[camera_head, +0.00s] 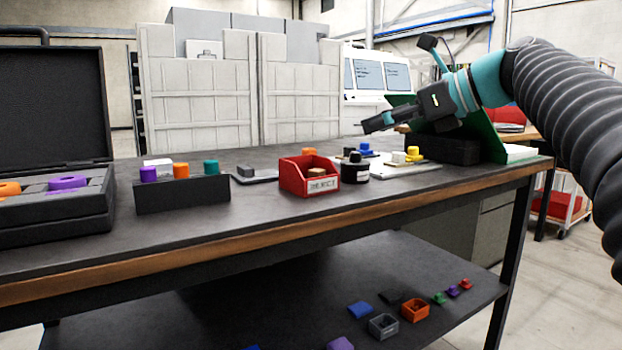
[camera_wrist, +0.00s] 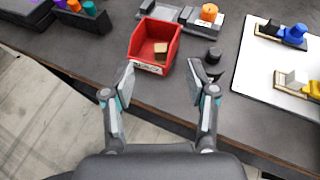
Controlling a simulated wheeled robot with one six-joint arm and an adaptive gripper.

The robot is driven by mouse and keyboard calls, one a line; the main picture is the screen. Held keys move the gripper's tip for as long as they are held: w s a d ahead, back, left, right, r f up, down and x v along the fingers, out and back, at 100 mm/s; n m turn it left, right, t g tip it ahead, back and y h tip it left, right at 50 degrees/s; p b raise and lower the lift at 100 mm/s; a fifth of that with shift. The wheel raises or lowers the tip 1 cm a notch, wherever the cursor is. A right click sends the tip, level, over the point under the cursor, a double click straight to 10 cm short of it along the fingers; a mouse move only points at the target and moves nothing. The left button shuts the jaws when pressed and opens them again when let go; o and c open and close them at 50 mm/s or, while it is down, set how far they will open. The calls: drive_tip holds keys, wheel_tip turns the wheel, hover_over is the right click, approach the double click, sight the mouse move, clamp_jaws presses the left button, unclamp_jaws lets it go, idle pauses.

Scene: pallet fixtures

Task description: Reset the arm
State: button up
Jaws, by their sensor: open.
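My arm reaches in from the right in the head view, its sleeve black and ribbed and its wrist teal. My gripper (camera_head: 376,125) is above the right part of the workbench. In the wrist view my gripper (camera_wrist: 163,95) has its two fingers spread apart with nothing between them. The red bin also shows in the head view (camera_head: 292,178), left of and below my gripper.
A black bottle (camera_head: 355,168) stands beside the bin. A white board (camera_head: 400,176) holds blue, white and yellow pieces. A black rack (camera_head: 182,196) holds colored pegs, and an open black case (camera_head: 55,215) is at left. The lower shelf (camera_head: 270,300) carries small parts.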

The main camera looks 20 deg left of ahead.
drive_tip(key=shift+s+d, duration=0.1)
drive_tip(key=shift+d, duration=0.05)
drive_tip(key=s+d+f+n+h+p, duration=0.1)
drive_tip(key=s+d+f+n+h, duration=0.3)
drive_tip(key=s+d+f+n, duration=0.3)
drive_tip(key=s+d+f+n+t+h+p, duration=0.1)
drive_tip(key=s+d+f+n+h, duration=0.3)
drive_tip(key=f, duration=1.3)
drive_tip(key=s+d+f+n+t+h+p, duration=0.1)
drive_tip(key=s+d+f+n+h, duration=0.3)
drive_tip(key=s+d+f+n, duration=0.6)
drive_tip(key=s+d+f, duration=0.2)
drive_tip(key=s, duration=0.3)
drive_tip(key=shift+s+d+h, duration=0.2)
drive_tip(key=shift+d+h, duration=0.05)
drive_tip(key=shift+h, duration=0.15)
